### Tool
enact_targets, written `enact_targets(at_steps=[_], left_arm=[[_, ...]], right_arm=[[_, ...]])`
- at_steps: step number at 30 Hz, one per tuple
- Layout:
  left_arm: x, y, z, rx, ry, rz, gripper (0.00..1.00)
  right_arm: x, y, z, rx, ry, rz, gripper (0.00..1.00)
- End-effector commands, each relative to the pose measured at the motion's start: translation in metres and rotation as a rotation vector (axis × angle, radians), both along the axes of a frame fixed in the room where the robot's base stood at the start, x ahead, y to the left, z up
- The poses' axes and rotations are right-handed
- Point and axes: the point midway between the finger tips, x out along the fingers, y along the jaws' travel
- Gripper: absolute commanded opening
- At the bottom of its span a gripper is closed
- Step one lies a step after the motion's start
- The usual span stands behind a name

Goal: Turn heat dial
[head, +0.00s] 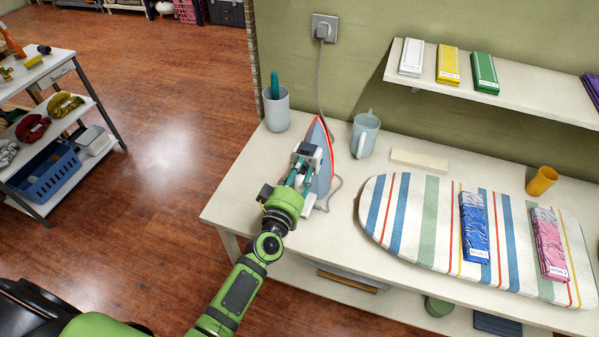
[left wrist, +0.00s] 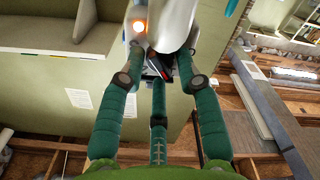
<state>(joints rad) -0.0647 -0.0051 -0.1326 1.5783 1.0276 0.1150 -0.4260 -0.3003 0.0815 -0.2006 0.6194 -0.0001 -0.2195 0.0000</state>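The iron (head: 320,160) stands upright on its heel at the left part of the workbench, with a grey-blue soleplate edged in red and a cord to the wall socket. Its pale body (left wrist: 165,22) fills the top of the left wrist view, with a small orange light beside a fingertip. My left gripper (head: 303,165) is at the iron's left side; its green fingers (left wrist: 160,70) reach close around a dark part of the iron. I cannot make out the heat dial clearly, nor whether the fingertips touch it. My right gripper is not in view.
A grey cup (head: 276,110) and a blue-grey mug (head: 365,135) stand close to the iron. A striped ironing pad (head: 410,215) with two fabric packs covers the bench's right. A wall shelf (head: 520,105) hangs above. A side rack (head: 62,125) stands far left, across open floor.

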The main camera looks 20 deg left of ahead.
Motion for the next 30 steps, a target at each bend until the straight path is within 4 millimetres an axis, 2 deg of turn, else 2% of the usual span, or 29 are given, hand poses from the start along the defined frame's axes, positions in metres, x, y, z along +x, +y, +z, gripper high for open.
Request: enact_targets(at_steps=[10,14,24,30], left_arm=[[-0.001,0.000,-0.001,0.001,0.002,-0.001,0.49],[-0.011,0.000,-0.001,0.002,0.003,-0.001,0.49],[-0.080,0.003,-0.002,0.003,0.004,-0.001,0.49],[-0.110,0.004,-0.001,0.003,0.002,-0.002,0.49]], right_arm=[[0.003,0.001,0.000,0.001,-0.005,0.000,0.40],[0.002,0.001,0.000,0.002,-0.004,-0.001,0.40],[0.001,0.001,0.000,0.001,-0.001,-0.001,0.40],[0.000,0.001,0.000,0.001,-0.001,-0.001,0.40]])
